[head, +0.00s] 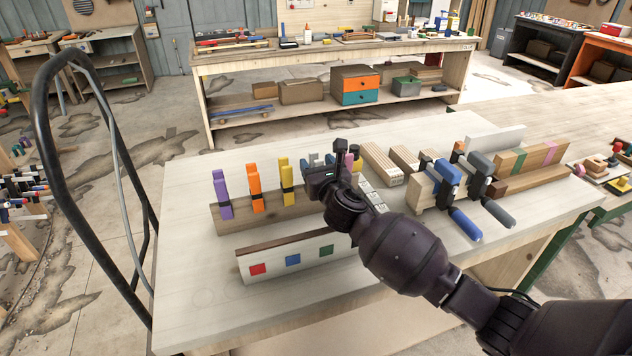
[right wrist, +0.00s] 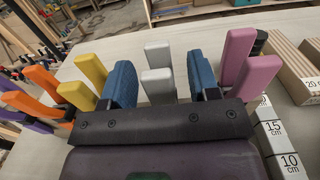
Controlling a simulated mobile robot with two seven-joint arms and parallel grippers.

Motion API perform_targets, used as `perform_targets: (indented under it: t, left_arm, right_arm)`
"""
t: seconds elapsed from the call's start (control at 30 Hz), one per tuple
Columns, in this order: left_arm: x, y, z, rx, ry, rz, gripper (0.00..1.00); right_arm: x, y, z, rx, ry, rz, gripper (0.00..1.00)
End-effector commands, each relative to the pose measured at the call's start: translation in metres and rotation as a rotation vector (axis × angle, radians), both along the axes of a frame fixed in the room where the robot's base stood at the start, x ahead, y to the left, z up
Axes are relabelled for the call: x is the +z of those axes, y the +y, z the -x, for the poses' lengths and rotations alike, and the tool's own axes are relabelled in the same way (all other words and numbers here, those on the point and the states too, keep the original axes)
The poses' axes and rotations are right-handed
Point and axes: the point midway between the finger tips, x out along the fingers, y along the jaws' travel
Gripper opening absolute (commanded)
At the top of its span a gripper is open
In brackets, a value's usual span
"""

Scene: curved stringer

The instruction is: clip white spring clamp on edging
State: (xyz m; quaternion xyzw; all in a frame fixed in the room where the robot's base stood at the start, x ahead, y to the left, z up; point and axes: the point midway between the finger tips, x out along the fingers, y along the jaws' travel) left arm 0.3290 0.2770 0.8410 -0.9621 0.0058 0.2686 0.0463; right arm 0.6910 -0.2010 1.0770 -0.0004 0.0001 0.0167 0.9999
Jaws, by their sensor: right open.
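My right gripper (head: 334,163) is over the rack of clamps. In the right wrist view its two blue fingers (right wrist: 162,82) are open, one on each side of the white spring clamp (right wrist: 159,85). The clamp's pale handles stand upright between them; its lower part is hidden by the gripper, and I cannot tell whether the fingers touch it. The board with a thin brown edging strip (head: 285,240) along its top stands in front of the rack, with red, blue and green squares on its pale face. My arm hides its right end. My left gripper is not in view.
Purple (head: 222,194), orange (head: 255,188) and yellow (head: 286,182) clamps stand in the wooden rack (head: 238,218) to the left. A pink clamp (right wrist: 244,70) is close on the right. Blue-handled bar clamps (head: 448,185) and wood blocks stand right. The table's front left is clear.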

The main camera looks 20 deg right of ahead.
Motion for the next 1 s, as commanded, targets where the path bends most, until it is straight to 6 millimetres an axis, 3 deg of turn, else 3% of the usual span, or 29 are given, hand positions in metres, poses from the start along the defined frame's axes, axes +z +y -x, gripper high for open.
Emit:
perform_targets:
  t: [0.13, 0.43, 0.8, 1.0]
  left_arm:
    - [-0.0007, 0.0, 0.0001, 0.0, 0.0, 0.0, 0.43]
    - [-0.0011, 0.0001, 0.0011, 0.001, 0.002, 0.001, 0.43]
    - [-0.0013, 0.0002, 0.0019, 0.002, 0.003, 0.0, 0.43]
    - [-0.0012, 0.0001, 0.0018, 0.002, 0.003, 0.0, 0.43]
  right_arm:
    - [0.0, 0.0006, -0.0125, 0.0, 0.0, -0.001, 0.55]
    - [-0.0003, 0.0004, -0.0147, 0.0, 0.0, 0.0, 0.54]
    - [-0.0003, 0.0005, -0.0145, 0.0, 0.0, 0.0, 0.0]
    - [0.0, 0.0005, -0.0145, 0.0, 0.0, 0.0, 0.0]
